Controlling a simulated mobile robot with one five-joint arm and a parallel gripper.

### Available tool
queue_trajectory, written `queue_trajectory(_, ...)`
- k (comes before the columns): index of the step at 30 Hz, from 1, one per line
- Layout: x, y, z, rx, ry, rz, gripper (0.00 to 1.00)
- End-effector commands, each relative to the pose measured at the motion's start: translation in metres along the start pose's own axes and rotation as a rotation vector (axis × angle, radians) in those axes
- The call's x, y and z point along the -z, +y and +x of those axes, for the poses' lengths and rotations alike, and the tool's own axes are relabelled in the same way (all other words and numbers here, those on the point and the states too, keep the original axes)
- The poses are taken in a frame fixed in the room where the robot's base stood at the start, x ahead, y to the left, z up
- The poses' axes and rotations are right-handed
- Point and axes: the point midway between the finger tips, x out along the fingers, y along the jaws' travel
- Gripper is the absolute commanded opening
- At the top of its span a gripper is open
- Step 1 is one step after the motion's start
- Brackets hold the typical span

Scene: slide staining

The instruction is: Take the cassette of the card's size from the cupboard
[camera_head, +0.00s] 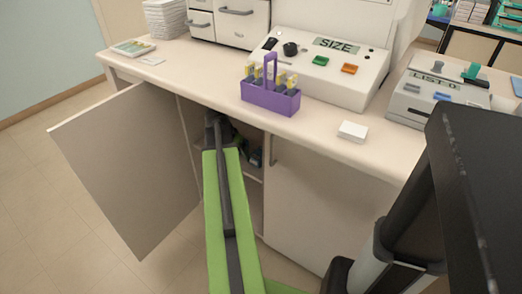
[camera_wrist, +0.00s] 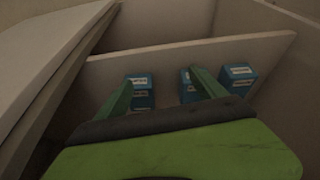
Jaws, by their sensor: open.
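Several blue boxes with white labels, likely the cassettes, sit on a shelf inside the cupboard in the wrist view: a left one (camera_wrist: 141,98), a middle one (camera_wrist: 187,93) and a right one (camera_wrist: 238,73). Their labels are too small to read. My gripper (camera_wrist: 161,78) is open, its green fingers apart. The left finger overlaps the left box and the right finger overlaps the middle one; I cannot tell whether they touch. In the head view my arm reaches into the open cupboard (camera_head: 255,195), hiding much of the inside. A sign reading SIZE (camera_head: 337,46) is on the white machine.
The cupboard door (camera_head: 130,165) stands open to the left. A closed door (camera_head: 325,205) is to the right. On the counter are a purple rack (camera_head: 270,97), a small white block (camera_head: 352,131) and a LIST device (camera_head: 430,92). A shelf board (camera_wrist: 215,48) shows in the wrist view.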

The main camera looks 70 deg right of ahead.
Motion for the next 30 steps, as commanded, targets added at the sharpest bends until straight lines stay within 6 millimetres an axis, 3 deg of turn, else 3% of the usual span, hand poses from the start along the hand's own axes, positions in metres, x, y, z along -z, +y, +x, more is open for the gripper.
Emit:
queue_trajectory(1, 0.025, 0.022, 0.001, -0.015, 0.012, 0.067, 0.8)
queue_trajectory(3, 0.044, 0.045, 0.005, -0.03, 0.025, 0.132, 0.8)
queue_trajectory(6, 0.055, 0.06, 0.008, -0.041, 0.035, 0.174, 0.8)
queue_trajectory(10, 0.056, 0.061, 0.012, -0.041, 0.036, 0.179, 0.8)
queue_trajectory(15, 0.055, 0.061, 0.034, -0.041, 0.036, 0.178, 0.8)
queue_trajectory(20, 0.056, 0.061, 0.035, -0.041, 0.036, 0.177, 0.8)
queue_trajectory(30, 0.057, 0.061, 0.087, -0.04, 0.035, 0.177, 0.8)
